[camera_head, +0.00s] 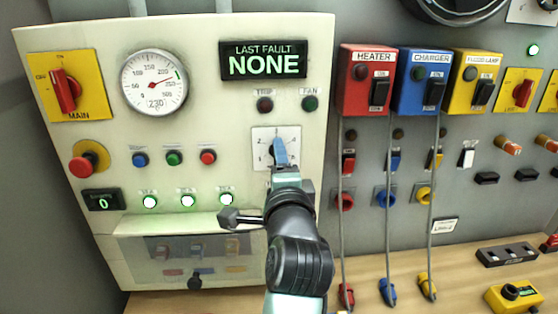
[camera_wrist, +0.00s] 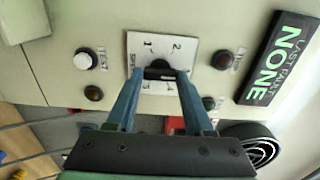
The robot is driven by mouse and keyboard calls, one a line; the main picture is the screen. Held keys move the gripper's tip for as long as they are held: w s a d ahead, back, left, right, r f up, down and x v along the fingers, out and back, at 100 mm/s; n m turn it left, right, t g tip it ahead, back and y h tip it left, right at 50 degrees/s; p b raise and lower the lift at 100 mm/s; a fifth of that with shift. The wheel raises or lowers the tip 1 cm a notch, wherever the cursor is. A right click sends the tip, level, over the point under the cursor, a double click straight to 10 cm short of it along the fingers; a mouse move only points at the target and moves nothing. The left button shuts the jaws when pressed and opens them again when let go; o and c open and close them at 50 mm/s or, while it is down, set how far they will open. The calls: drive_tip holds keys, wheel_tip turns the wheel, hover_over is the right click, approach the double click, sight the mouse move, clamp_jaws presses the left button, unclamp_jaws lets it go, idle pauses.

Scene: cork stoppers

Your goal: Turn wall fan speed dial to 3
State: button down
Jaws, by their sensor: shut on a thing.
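The speed dial sits on a white square plate (camera_head: 262,134) with printed numbers, on the cream panel below the TRIP and FAN lamps. The plate also shows in the wrist view (camera_wrist: 137,43), with its dark knob (camera_wrist: 158,64) in the middle. My gripper (camera_head: 280,151) reaches the dial from below in the head view. In the wrist view its two blue fingers (camera_wrist: 160,74) are closed on the knob from both sides. The fingers hide part of the plate and knob, and I cannot tell which number the knob points to.
The TRIP lamp (camera_head: 264,104) and FAN lamp (camera_head: 310,103) are close above the plate, both dark. The fault display (camera_head: 263,61) reads NONE. Red, blue and yellow switch boxes with hanging cables stand to the right. A wooden bench (camera_head: 385,270) lies below.

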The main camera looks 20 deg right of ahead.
drive_tip(key=shift+c, duration=1.4)
unclamp_jaws()
drive_tip(key=b+v, duration=0.4)
drive_tip(key=v, duration=0.9)
drive_tip(key=shift+r, duration=0.1)
drive_tip(key=s+a+r+n+t+y, duration=0.1)
drive_tip(key=s+a+r+n+t, duration=0.1)
drive_tip(key=a+r+n, duration=0.3)
drive_tip(key=s+a+r+n+t+y, duration=0.2)
drive_tip(key=s+a+r+n+t, duration=0.1)
drive_tip(key=r+n, duration=0.6)
drive_tip(key=s+a+r+n+t+y, duration=0.2)
drive_tip(key=a+r+n+t, duration=0.3)
drive_tip(key=r, duration=0.5)
drive_tip(key=shift+s+a+r+n, duration=0.15)
drive_tip(key=shift+s+a+n, duration=0.35)
drive_tip(key=shift+a+n, duration=0.55)
